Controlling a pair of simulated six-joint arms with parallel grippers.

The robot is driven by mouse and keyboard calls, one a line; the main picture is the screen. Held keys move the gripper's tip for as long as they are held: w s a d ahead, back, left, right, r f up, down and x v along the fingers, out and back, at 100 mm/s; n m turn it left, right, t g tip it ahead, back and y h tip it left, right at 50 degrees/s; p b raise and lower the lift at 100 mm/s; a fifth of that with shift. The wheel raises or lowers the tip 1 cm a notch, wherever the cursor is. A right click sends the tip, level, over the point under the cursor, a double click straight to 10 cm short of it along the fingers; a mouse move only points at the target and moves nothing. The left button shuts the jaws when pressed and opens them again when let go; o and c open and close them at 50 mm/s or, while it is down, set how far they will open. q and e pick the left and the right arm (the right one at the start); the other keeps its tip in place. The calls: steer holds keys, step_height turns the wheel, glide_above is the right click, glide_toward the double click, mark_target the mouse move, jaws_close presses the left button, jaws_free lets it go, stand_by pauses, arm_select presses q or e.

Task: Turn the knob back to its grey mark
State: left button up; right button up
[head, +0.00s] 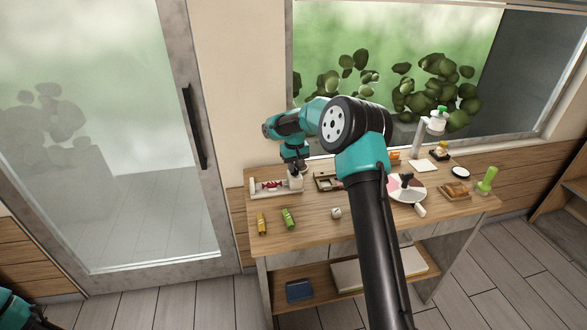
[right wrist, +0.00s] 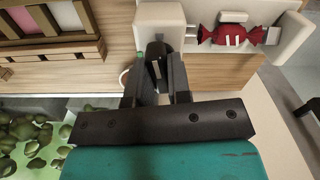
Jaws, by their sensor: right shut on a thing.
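My right gripper (head: 297,166) reaches down at the right end of a white holder (head: 290,186) on the wooden table. In the right wrist view its two dark fingers (right wrist: 155,82) are shut around a black knob (right wrist: 155,58) beside the white block (right wrist: 160,22) of that holder. A small green spot shows by the left finger. I cannot make out a grey mark; the fingers cover part of the knob. A red wrapped candy (right wrist: 228,35) lies in the holder. My left gripper is out of view.
Yellow (head: 262,223) and green (head: 288,218) pieces and a white cube (head: 336,213) lie in front. A wooden frame (head: 326,181) is right of the holder. A round board (head: 405,190), a wooden tray (head: 455,193) and a green stamp (head: 487,179) stand further right.

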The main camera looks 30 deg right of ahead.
steer(key=shift+m, duration=0.9)
steer(key=o, duration=0.8)
steer(key=shift+r, duration=3.5)
